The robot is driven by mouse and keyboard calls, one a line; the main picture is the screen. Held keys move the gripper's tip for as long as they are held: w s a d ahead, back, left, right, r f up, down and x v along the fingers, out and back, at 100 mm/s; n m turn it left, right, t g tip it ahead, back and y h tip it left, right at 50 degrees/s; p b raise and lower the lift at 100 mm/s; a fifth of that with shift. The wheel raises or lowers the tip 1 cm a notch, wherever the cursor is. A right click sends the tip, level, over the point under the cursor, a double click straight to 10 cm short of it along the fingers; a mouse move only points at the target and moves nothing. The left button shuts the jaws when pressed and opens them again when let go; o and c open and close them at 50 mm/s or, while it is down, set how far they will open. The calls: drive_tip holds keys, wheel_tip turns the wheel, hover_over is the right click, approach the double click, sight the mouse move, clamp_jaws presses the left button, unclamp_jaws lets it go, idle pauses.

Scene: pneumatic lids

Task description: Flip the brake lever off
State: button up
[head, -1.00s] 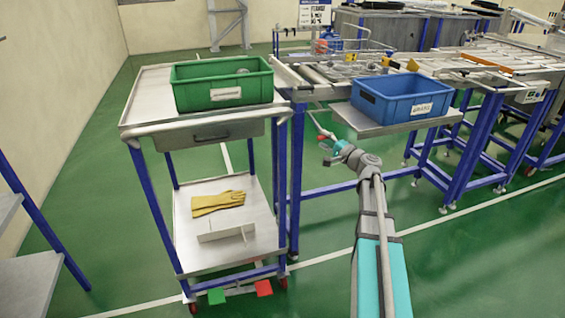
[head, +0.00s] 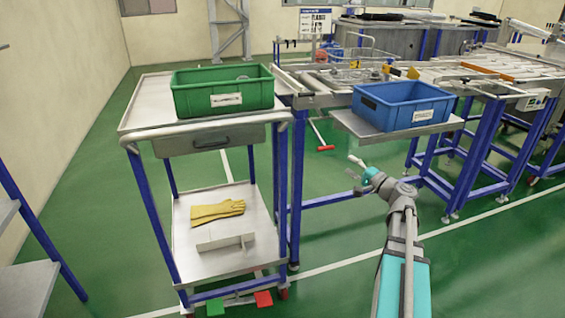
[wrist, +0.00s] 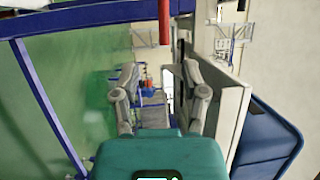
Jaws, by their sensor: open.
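A thin grey lever (head: 318,132) with a red end (head: 326,148) hangs below the conveyor, between the trolley and the blue bin. A green pedal (head: 216,306) and a red pedal (head: 264,298) sit low at the trolley's front. I cannot tell for sure which of these is the brake lever. My gripper (head: 354,168) is open and empty, to the right of and below the red end in the head view. In the wrist view my gripper (wrist: 158,85) has its fingers spread; a red bar (wrist: 164,25) shows beyond them at the top.
The trolley (head: 150,95) carries a green bin (head: 225,98) and yellow gloves (head: 216,211) on its lower shelf. A blue bin (head: 402,106) stands on a side shelf (head: 360,126) above and right of my gripper. Blue conveyor legs (head: 298,190) stand nearby. The front floor is open.

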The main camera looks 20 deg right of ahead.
drive_tip(key=s+a+r+n+g+y+p, duration=0.1)
drive_tip(key=a+r+n+g+p, duration=0.2)
drive_tip(key=a+p, duration=0.45)
drive_tip(key=s+a+r+n+g+p, duration=0.1)
drive_tip(key=a+r+n+g+p, duration=0.15)
drive_tip(key=a+g+p, duration=0.45)
drive_tip(key=s+a+r+n+g+h+p, duration=0.2)
drive_tip(key=s+a+r+n+p, duration=0.1)
drive_tip(key=a+p, duration=0.3)
drive_tip(key=s+a+r+n+g+h+p, duration=0.2)
drive_tip(key=s+a+r+n+g+p, duration=0.1)
drive_tip(key=p, duration=0.8)
drive_tip(key=s+a+r, duration=0.1)
drive_tip(key=s+a, duration=0.1)
drive_tip(key=shift+s+a+r+h, duration=0.3)
drive_tip(key=shift+s+a, duration=0.05)
drive_tip(key=shift+a, duration=0.05)
idle(0.5)
drive_tip(key=shift+s+f+g, duration=0.1)
drive_tip(key=shift+s+g, duration=0.05)
drive_tip(key=shift+g, duration=0.15)
